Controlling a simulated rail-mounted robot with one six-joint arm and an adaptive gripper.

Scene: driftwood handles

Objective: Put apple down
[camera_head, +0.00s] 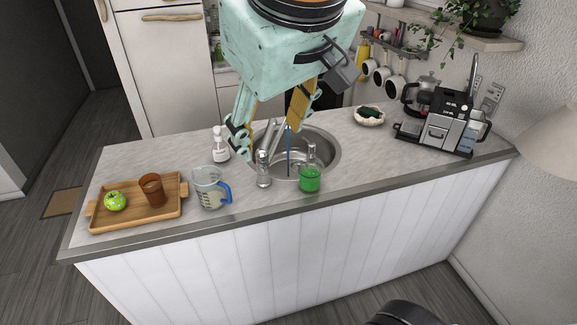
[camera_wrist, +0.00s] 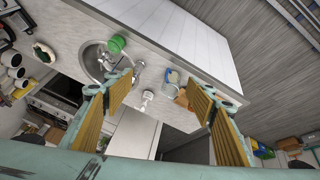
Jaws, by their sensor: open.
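A green apple with pale spots (camera_head: 115,201) sits on the left part of a wooden tray (camera_head: 163,213), at the left end of the counter. My gripper (camera_head: 268,130) is open and empty, in the air over the sink area, to the right of the apple and apart from it. In the wrist view my gripper (camera_wrist: 158,84) also shows with its yellow-padded fingers wide apart and nothing between them. I cannot make out the apple in the wrist view; the right finger covers part of the counter there.
A brown cup (camera_head: 153,190) stands on the tray beside the apple. A measuring jug (camera_head: 209,188), a white soap bottle (camera_head: 220,146), a glass shaker (camera_head: 263,170) and a green-filled bottle (camera_head: 310,178) stand around the sink (camera_head: 322,151). A coffee machine (camera_head: 445,130) is at the right.

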